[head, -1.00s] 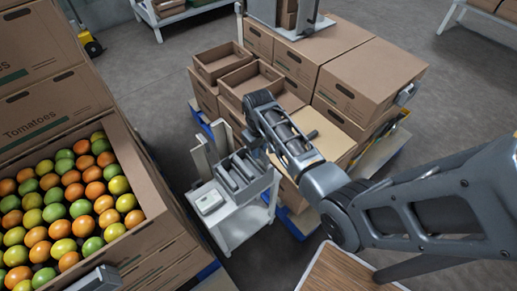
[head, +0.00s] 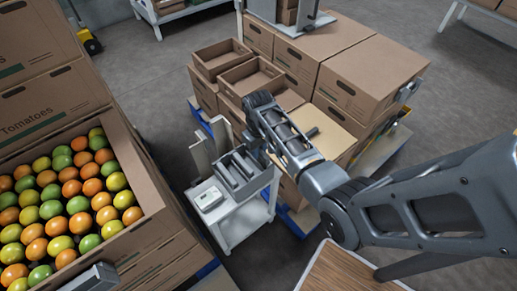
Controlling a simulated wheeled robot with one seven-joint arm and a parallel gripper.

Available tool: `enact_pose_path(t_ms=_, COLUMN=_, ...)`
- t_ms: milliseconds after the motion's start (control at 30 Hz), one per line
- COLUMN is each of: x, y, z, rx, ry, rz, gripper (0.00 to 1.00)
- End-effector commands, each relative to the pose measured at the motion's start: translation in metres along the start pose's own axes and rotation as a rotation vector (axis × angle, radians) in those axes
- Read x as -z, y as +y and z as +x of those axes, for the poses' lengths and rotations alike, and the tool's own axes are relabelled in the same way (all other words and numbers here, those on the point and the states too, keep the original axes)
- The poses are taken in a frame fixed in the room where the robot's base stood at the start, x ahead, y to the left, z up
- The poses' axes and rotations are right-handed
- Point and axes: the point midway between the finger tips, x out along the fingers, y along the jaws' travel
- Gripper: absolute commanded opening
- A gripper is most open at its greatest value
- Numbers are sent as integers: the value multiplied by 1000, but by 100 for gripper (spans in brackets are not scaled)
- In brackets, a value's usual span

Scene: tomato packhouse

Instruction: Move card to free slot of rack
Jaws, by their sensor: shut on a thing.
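A grey rack (head: 238,176) with several upright dividers and slots stands on a small white cart (head: 236,222) in the middle of the head view. My arm reaches in from the right, and its wrist bends down beside the rack's upper right side. My gripper (head: 254,145) is small and dark there, close to the rack, shut on the card. Its fingertips and the card are mostly hidden by the wrist and rack, so I cannot tell whether the card touches a slot. Pale upright panels stand just behind the rack at its left.
A white device (head: 208,199) lies on the cart, left of the rack. An open tomato carton (head: 150,190) is at left. Stacked cartons (head: 368,76) and open empty boxes (head: 222,60) stand behind my arm. A wood-topped surface (head: 345,272) is at the bottom.

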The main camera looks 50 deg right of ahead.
Motion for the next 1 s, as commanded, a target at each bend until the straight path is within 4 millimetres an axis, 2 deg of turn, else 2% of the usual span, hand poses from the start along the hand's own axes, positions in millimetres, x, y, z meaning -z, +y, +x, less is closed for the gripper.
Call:
enact_pose_path(t_ms=433, x=0, y=0, z=14, rx=0, ry=-1, rz=0, gripper=0)
enact_pose_path(t_ms=733, x=0, y=0, z=14, rx=0, ry=0, rz=0, gripper=0)
enact_pose_path(t_ms=767, x=0, y=0, z=14, rx=0, ry=0, rz=0, gripper=26)
enact_pose_path(t_ms=1000, x=0, y=0, z=14, rx=0, ry=0, rz=0, gripper=49)
